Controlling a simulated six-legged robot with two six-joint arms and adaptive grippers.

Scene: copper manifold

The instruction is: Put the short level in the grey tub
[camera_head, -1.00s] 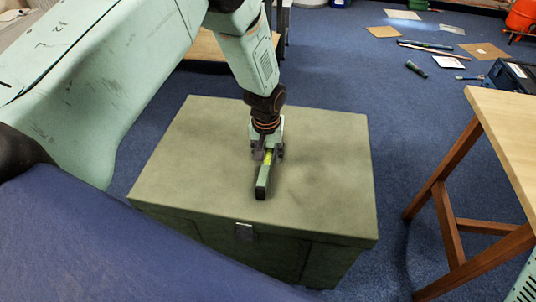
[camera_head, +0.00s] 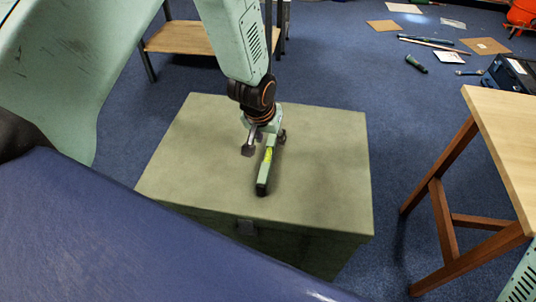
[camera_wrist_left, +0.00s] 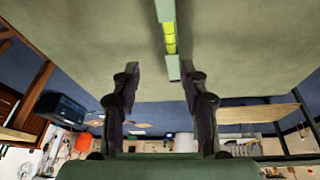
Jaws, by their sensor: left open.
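The short level (camera_head: 265,170), green with a yellow vial window and a dark end, appears to rest on the lid of an olive box. It also shows in the left wrist view (camera_wrist_left: 170,35), running down between the fingers, nearer the right-hand one. My left gripper (camera_head: 264,142) is open over the level's far end, with one finger to each side. In the left wrist view its spread fingers (camera_wrist_left: 162,78) show a clear gap on the level's left. Whether the right-hand finger touches the level I cannot tell. The grey tub and my right gripper are not in view.
The olive box (camera_head: 325,150) has free lid around the level. A wooden table (camera_head: 505,125) stands at the right and a low wooden shelf (camera_head: 180,38) behind. A dark toolbox (camera_head: 512,72) and scattered tools and boards lie on the blue floor at the back right.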

